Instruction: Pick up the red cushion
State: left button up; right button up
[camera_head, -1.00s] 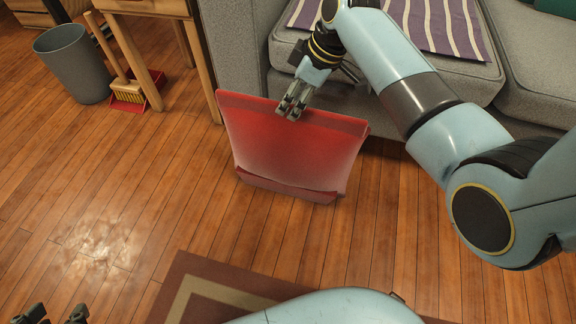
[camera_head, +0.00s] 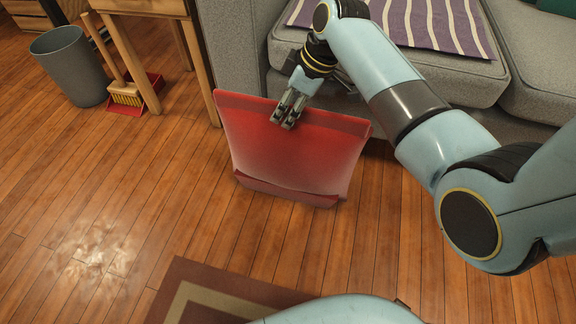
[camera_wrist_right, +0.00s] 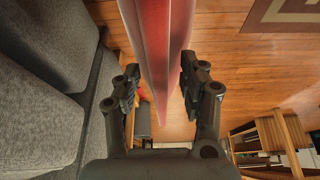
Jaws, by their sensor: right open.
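The red cushion (camera_head: 290,155) stands on edge on the wooden floor, close to the front of the grey sofa. My right gripper (camera_head: 284,118) is at its upper edge, fingers pointing down. In the right wrist view the gripper (camera_wrist_right: 160,90) is open, with one finger on each side of the cushion (camera_wrist_right: 158,45), seen along its edge. A gap shows between the cushion and the left finger; the right finger is closer to it. My left gripper is not in view.
The grey sofa (camera_head: 290,78) with a striped purple throw (camera_head: 425,25) is behind the cushion. A wooden table (camera_head: 203,60), a grey bin (camera_head: 72,68) and a red dustpan (camera_head: 150,92) are at left. A rug (camera_head: 215,290) lies in front; floor between is clear.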

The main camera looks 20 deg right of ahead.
jog(key=shift+f, duration=0.2)
dwell(0.4)
grip_shut()
dwell(0.3)
